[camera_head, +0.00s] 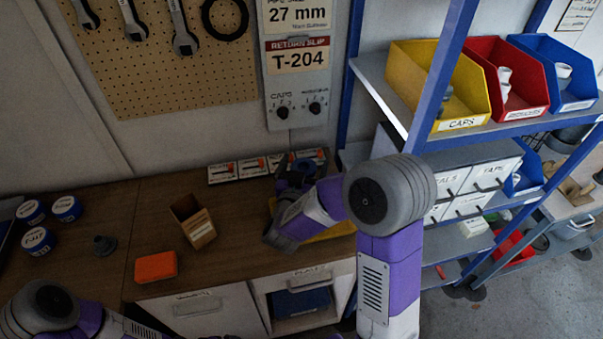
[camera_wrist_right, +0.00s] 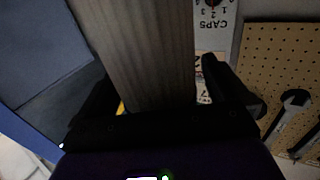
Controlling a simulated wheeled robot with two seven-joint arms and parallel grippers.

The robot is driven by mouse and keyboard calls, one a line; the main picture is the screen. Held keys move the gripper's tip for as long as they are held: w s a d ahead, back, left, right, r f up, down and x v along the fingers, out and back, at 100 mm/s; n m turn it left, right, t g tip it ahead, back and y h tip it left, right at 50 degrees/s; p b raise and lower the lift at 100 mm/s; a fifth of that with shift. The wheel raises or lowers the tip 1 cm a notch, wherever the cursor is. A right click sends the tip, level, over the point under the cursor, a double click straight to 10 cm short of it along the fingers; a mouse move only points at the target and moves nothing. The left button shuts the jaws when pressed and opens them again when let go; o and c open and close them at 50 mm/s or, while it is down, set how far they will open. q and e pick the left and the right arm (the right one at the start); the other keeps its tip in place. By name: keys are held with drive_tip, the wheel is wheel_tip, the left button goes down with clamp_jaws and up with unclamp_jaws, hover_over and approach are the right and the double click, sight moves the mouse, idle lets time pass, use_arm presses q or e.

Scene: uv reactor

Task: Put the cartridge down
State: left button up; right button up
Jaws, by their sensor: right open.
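A grey, ribbed block that looks like the cartridge (camera_wrist_right: 140,50) fills the middle of the right wrist view. It stands between the two black fingers of my right gripper (camera_wrist_right: 160,95), which is open. I cannot tell whether either finger touches it. In the head view my right gripper (camera_head: 285,222) is low over the right part of the bench, partly hidden by my own arm.
The wooden bench (camera_head: 150,215) holds an open wooden box (camera_head: 195,228), an orange block (camera_head: 156,266), a dark cap (camera_head: 103,245) and several blue-and-white tins (camera_head: 38,241). Small white boxes (camera_head: 222,172) line the back. A blue-framed shelf with a yellow bin (camera_head: 420,80) stands right.

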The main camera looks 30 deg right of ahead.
drive_tip(key=b+v, duration=0.2)
drive_tip(key=v, duration=1)
drive_tip(key=shift+r, duration=0.15)
